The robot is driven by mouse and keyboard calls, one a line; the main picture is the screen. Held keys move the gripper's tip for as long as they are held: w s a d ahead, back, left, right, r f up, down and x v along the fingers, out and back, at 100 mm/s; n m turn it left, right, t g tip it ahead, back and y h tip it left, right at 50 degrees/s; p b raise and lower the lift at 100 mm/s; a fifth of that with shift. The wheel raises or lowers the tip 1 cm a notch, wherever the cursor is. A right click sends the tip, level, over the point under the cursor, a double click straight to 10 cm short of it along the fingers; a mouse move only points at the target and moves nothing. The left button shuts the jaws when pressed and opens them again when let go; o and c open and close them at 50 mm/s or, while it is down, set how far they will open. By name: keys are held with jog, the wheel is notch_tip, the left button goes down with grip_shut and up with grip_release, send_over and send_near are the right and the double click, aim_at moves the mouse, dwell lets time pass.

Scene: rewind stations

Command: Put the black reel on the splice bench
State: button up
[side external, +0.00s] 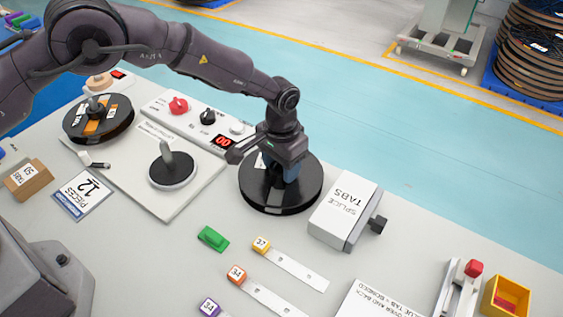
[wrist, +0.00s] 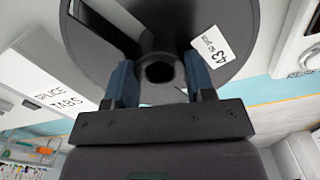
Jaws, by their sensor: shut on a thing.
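The black reel (side external: 257,192) is flat at the middle of the pale bench top, right of the rewind plate. I cannot tell whether it rests on the bench or hangs just above it. My gripper (side external: 284,172) points down over its centre. In the wrist view my gripper (wrist: 160,72) has its two blue fingers on either side of the hub of the black reel (wrist: 160,25), shut on it. A white label reading 43 shows on the reel's face. The bench surface (side external: 190,275) shows around it. The reel's underside is hidden.
A splice tabs box (side external: 345,213) stands close on the reel's right. An empty spindle (side external: 172,165) is on its left, with a red-knobbed control panel (side external: 178,105) behind. Another dark reel with orange patches (side external: 76,122) sits far left. Small numbered blocks (side external: 237,273) lie in front.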

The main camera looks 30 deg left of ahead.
jog(key=o, duration=1)
jog(key=shift+f, duration=0.1)
jog(key=shift+o, duration=0.2)
notch_tip(320, 180, up, 12)
jog(key=shift+r, duration=0.2)
